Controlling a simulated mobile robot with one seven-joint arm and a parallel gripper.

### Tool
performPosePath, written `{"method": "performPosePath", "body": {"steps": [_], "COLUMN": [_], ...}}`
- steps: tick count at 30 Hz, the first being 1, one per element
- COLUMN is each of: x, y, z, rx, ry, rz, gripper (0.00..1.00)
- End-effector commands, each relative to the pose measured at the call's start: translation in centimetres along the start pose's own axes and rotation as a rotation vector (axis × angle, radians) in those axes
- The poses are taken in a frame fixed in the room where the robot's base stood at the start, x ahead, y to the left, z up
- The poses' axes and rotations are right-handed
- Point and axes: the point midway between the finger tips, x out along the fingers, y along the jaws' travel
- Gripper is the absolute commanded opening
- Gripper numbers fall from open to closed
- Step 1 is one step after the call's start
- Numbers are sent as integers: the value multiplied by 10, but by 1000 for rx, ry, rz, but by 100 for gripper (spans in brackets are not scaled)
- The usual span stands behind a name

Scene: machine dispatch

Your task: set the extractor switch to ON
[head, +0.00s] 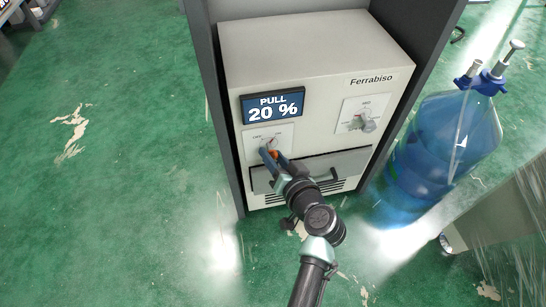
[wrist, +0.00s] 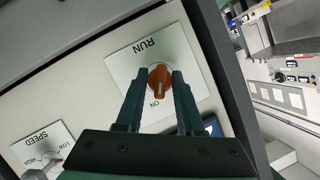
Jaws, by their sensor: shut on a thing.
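The extractor switch is an orange-red rotary knob (wrist: 160,78) on a white plate (wrist: 121,67). In the wrist view the plate reads RUN and ON, upside down; the ON label sits just by the knob. Any other position label is hidden. My gripper (head: 269,153) reaches the switch plate (head: 283,132) at the left of the machine front. In the wrist view its two dark fingers stand on either side of the knob, shut on it. The knob's exact setting is hard to tell.
The Ferrabiso machine (head: 315,50) has a display (head: 272,106) reading PULL 20 %. A grey SPEED knob (head: 363,123) sits to the right, and a drawer with a handle (head: 325,171) below. A blue water bottle (head: 445,145) stands at right. Green floor at left is clear.

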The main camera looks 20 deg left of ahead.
Motion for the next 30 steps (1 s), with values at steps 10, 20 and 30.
{"method": "performPosePath", "body": {"steps": [10,20,30], "x": [0,0,0], "y": [1,0,0], "z": [1,1,1], "rx": [81,87,85], "ry": [-2,-3,-2], "rz": [-33,-35,-34], "gripper": [0,0,45]}}
